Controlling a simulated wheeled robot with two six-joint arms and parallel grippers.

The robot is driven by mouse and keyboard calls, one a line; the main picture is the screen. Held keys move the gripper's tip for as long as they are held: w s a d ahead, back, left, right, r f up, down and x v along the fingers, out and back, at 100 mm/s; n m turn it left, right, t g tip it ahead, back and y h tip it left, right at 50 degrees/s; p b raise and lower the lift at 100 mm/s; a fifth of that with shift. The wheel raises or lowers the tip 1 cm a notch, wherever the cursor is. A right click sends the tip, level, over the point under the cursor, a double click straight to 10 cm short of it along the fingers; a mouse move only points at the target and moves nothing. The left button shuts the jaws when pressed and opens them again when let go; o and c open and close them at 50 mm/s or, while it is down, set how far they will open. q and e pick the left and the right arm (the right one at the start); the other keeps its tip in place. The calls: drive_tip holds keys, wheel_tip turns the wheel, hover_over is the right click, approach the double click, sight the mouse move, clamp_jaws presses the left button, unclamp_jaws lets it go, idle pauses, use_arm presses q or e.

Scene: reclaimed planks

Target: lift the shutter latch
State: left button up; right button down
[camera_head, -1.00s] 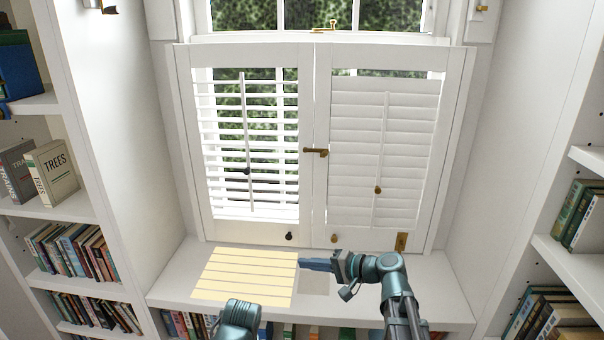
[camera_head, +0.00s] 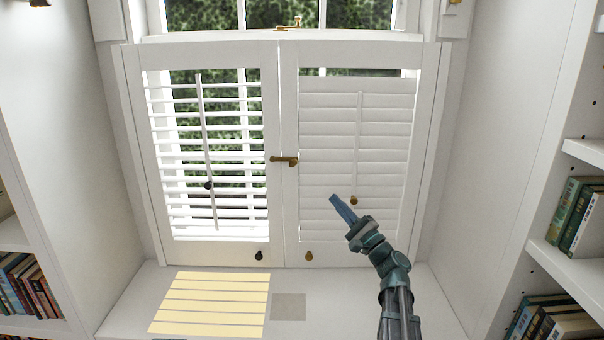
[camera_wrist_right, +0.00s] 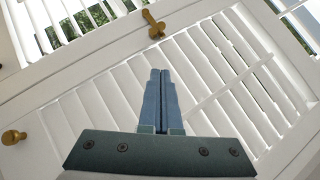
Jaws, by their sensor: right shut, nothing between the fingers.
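The brass shutter latch (camera_head: 284,160) lies level across the seam between the two white shutter panels. It also shows in the right wrist view (camera_wrist_right: 153,24), beyond my fingertips and slightly left of them. My right gripper (camera_head: 333,198) is shut and empty, in front of the right panel (camera_head: 357,145), below and right of the latch. Its blue fingers (camera_wrist_right: 160,72) are together in the right wrist view, pointing up toward the latch but apart from it. My left gripper is not in view.
The left panel's slats (camera_head: 170,165) are open; the right panel's are closed. Tilt rods with small knobs hang on both. Bookshelves (camera_head: 580,150) flank the alcove. The window sill (camera_head: 350,310) is clear, with a lit striped patch and a grey square.

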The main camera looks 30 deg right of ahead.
drive_tip(key=p, duration=0.4)
approach(298, 161)
drive_tip(key=w+d, duration=0.1)
drive_tip(key=w, duration=0.2)
drive_tip(key=shift+w+a+r+p, duration=0.25)
drive_tip(key=shift+a+r+p, duration=0.25)
drive_tip(key=shift+p, duration=0.05)
drive_tip(key=shift+w+a+r+p, duration=0.2)
drive_tip(key=shift+a+r+p, duration=0.25)
drive_tip(key=shift+r+p, duration=0.05)
drive_tip(key=shift+w+a+r, duration=0.25)
drive_tip(key=shift+a, duration=0.15)
